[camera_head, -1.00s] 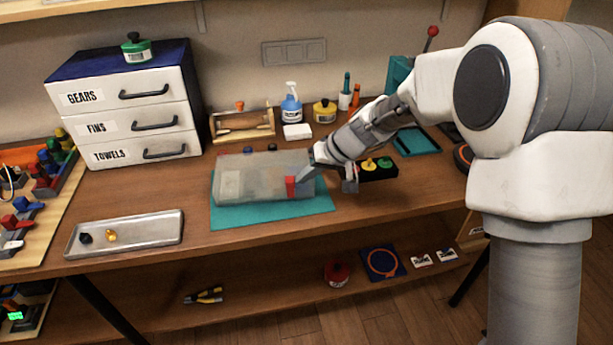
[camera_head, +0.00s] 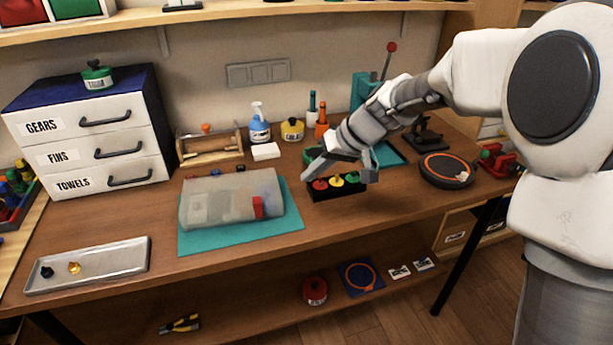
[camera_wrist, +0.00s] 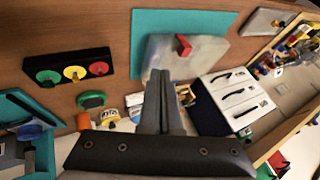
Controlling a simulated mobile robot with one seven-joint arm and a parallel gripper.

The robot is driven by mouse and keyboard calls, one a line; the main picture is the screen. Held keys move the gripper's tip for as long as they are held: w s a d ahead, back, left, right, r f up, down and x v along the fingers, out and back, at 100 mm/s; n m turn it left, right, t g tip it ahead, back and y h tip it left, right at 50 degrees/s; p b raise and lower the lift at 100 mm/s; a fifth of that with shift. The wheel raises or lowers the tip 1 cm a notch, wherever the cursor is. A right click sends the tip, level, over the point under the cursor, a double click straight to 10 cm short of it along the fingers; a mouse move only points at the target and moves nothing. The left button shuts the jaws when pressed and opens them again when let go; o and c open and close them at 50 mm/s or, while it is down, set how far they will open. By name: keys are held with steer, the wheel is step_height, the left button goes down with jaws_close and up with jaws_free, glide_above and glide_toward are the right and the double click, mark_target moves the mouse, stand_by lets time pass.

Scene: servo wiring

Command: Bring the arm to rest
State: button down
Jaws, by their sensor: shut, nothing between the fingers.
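My gripper (camera_head: 309,172) is shut and empty. It hangs over the bench between the translucent grey housing and the black block, with no contact visible. In the wrist view its two fingers (camera_wrist: 162,88) lie together. My arm reaches in from the right, bent, and hides part of the bench behind it. The grey housing (camera_head: 220,198), with a red part (camera_head: 257,207) at its front right, lies on a teal mat (camera_head: 292,222). The black block (camera_head: 345,195) bears red, yellow and green round pieces, and these show in the wrist view too.
Labelled drawers (camera_head: 95,150) stand at the left, and a metal tray (camera_head: 115,268) lies at front left. A spray bottle (camera_head: 258,125) and a yellow pot (camera_head: 292,130) stand at the back. A round dark pad (camera_head: 445,170) lies at right. Bare bench shows in front of the block.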

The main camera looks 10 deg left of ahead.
steer(key=s+d+r+m+t+h+p, duration=0.1)
steer(key=s+d+r, duration=0.3)
steer(key=s+d, duration=0.4)
steer(key=s+d+r+m+t+h+p, duration=0.1)
steer(key=s+d+r+m+h+p, duration=0.2)
steer(key=s+d+r, duration=0.2)
steer(key=s+d+r+m+t+h+p, duration=0.2)
steer(key=s+d+r+h+p, duration=0.1)
steer(key=s+d, duration=0.9)
steer(key=shift+d+r+m, duration=0.3)
steer(key=shift+d+r, duration=0.6)
